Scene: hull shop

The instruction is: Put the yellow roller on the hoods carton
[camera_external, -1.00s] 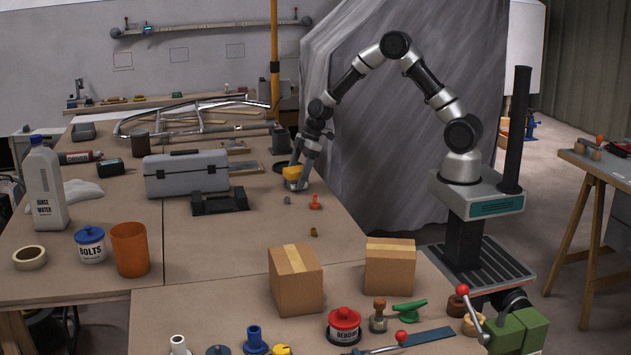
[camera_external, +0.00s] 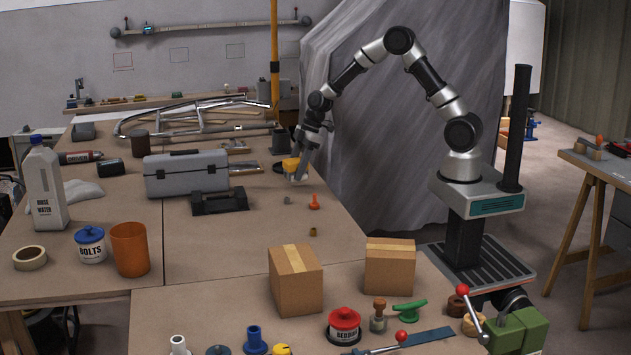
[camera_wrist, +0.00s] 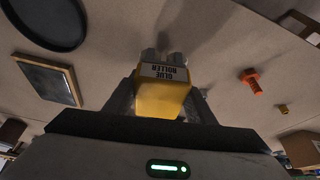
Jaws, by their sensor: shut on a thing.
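The yellow roller (camera_external: 291,164) is a small yellow block with grey parts. In the wrist view its label on the roller (camera_wrist: 163,73) reads "GLUE ROLLER". My gripper (camera_external: 298,173) is shut on it, with one finger on each side, and holds it just above the bench. Two closed brown cartons stand at the near end: a left carton (camera_external: 296,281) and a right carton (camera_external: 390,267). Both have a tape strip on top and no readable name, so I cannot tell which is the hoods carton. Both tops look bare.
A grey toolbox (camera_external: 187,174) is to the left.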

